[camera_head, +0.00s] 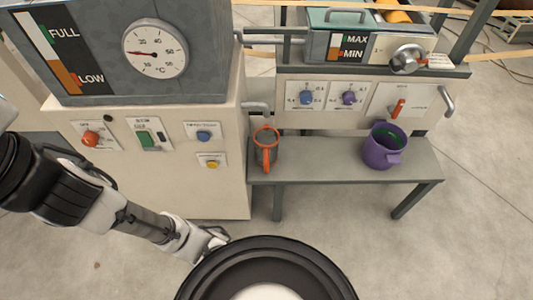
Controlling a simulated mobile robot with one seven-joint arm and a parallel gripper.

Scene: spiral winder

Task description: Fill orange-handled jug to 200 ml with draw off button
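The orange-handled jug (266,148) stands upright on the grey bench, at its left end beside the cream cabinet, beneath a grey spout (256,107). Its orange handle points toward me, and its level cannot be read. The cabinet front carries a blue button (203,135), a yellow button (212,163), a green switch (147,139) and an orange knob (90,139). Their labels are too small to read, so I cannot tell which is the draw off button. My gripper (222,236) is low in front of the cabinet, apart from jug and buttons; its fingers are too small to judge.
A purple jug (383,146) stands on the bench (325,168) at the right. Above it are two knobs, an orange lever (397,108) and a second spout (447,101). A dial gauge (155,48) sits on the grey tank. The floor before the bench is clear.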

